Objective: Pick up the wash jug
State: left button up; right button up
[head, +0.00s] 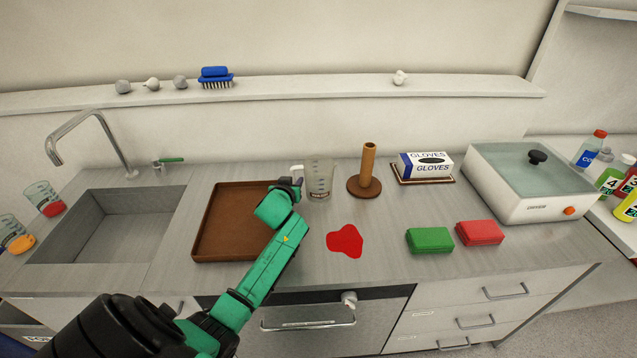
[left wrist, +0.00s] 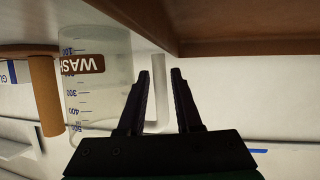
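The wash jug (head: 319,180) is a clear measuring jug with a brown label, upright on the counter right of the brown tray. My left gripper (head: 294,184) is at the jug's left side, by its white handle (head: 296,171). In the left wrist view the jug (left wrist: 97,90) appears upside down, with "WASH" on its label. There the left gripper (left wrist: 163,73) is open, and the white handle (left wrist: 158,90) shows between its two fingers. I cannot tell whether either finger touches it. My right gripper is not in view.
The brown tray (head: 215,245) lies under my left arm. A wooden post stand (head: 367,170) is close right of the jug. A red spill (head: 345,240) lies in front. The gloves box (head: 427,166), green block (head: 430,240), red block (head: 480,233) and water bath (head: 530,205) are farther right.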

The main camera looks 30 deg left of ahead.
pick_arm(q)
jog(key=shift+w+f, duration=0.1)
jog(key=shift+f, duration=0.05)
grip_shut()
jog(key=shift+r, duration=0.2)
dwell(1.1)
